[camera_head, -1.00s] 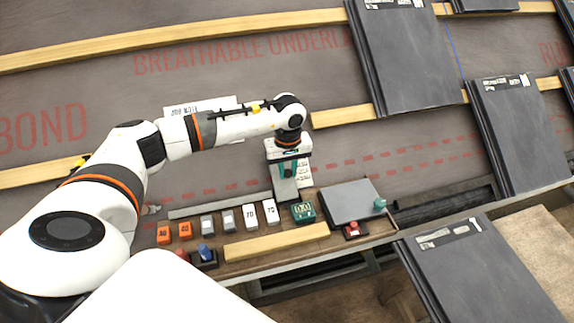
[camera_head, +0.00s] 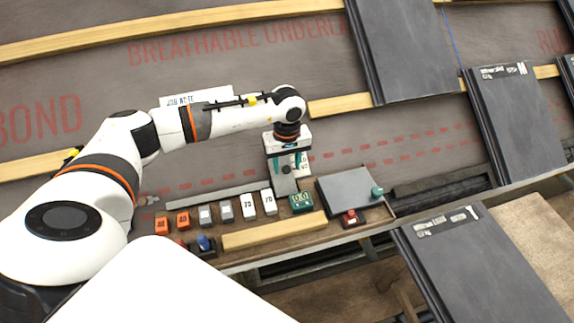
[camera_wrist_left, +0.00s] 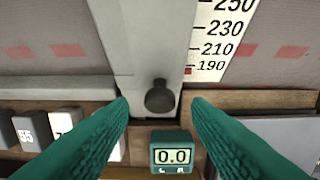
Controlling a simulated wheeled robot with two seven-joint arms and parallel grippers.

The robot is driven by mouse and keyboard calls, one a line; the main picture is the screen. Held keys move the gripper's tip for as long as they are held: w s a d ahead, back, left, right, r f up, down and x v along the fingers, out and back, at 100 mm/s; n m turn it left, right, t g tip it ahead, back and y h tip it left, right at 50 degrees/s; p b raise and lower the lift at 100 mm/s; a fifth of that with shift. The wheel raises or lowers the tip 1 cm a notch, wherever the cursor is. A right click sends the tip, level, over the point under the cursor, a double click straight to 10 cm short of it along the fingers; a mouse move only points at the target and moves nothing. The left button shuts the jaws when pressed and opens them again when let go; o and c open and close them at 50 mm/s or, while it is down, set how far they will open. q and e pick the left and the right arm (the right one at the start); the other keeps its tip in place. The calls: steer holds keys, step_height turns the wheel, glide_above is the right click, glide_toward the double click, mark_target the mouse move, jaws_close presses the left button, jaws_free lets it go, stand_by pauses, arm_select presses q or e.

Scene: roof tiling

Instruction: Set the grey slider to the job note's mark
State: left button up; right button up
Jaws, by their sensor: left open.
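The grey slider is an upright grey bar with a dark round knob (camera_wrist_left: 160,97) in the left wrist view. Beside it on the right stands a white scale (camera_wrist_left: 212,45) numbered 190 to 250, with a small red mark near 190. My left gripper (camera_head: 290,163) is open. In the left wrist view its two teal fingers (camera_wrist_left: 160,115) are on either side of the knob, apart from it. The job note (camera_head: 180,100) is a white card behind my left arm, partly hidden; its mark is not readable. My right gripper is not in view.
A green display (camera_wrist_left: 172,156) reading 0.0 sits in front of the slider. Orange, grey and white numbered blocks (camera_head: 249,207) stand in a row to its left. A grey plate (camera_head: 347,188) with a teal knob (camera_head: 377,193) lies right. A wooden strip (camera_head: 274,231) runs along the front.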

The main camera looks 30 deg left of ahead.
mark_target(287, 170)
arm_select(q)
step_height(287, 170, up, 10)
steer(key=p, duration=0.1)
steer(key=shift+r, duration=0.25)
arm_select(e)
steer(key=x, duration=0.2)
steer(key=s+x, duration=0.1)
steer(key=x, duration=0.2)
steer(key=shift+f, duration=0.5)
